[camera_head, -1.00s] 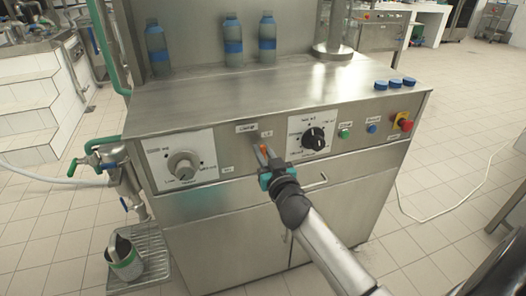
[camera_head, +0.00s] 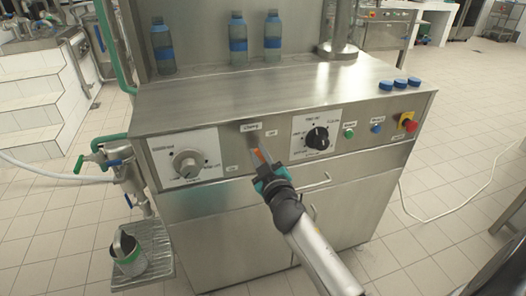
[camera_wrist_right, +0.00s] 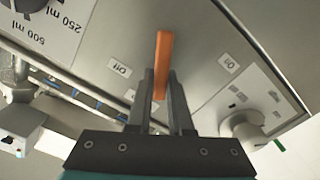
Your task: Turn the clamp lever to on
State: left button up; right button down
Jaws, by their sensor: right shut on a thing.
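The clamp lever (camera_wrist_right: 163,58) is an orange bar on the steel front panel of the machine. In the wrist view it stands nearly upright between my right gripper's fingers (camera_wrist_right: 160,88), which are closed around it. In the head view my right gripper (camera_head: 258,157) reaches up to the panel, and a small orange part of the lever (camera_head: 262,155) shows between the fingers. A small label (camera_head: 271,133) sits above right of the lever and another label (camera_head: 231,168) lies lower left. The lever's pivot is hidden. My left gripper is out of view.
A grey knob (camera_head: 187,162) on a white plate is left of the lever and a black dial (camera_head: 317,138) right of it. Green (camera_head: 349,133) and blue buttons and a red emergency stop (camera_head: 407,122) follow. Blue-banded bottles (camera_head: 238,40) stand on top.

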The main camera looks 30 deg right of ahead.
jog(key=n, duration=0.1)
jog(key=a+n, duration=0.1)
jog(key=shift+w+f+n, duration=0.1)
jog(key=shift+f+n, duration=0.3)
jog(key=n, duration=0.2)
jog(key=f+n+b, duration=0.1)
jog(key=n, duration=0.1)
jog(key=a+f+n, duration=0.1)
jog(key=n, duration=0.1)
jog(key=shift+w+n+b, duration=0.1)
jog(key=shift+n+b, duration=0.25)
jog(key=shift+n, duration=0.05)
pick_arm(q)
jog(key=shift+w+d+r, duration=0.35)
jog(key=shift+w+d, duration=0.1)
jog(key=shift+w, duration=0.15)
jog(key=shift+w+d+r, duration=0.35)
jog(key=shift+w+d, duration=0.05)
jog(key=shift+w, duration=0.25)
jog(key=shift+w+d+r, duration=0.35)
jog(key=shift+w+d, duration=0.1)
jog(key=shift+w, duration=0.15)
pick_arm(e)
jog(key=shift+f+n, duration=0.4)
jog(key=shift+n, duration=0.6)
jog(key=c, duration=0.8)
grip_release()
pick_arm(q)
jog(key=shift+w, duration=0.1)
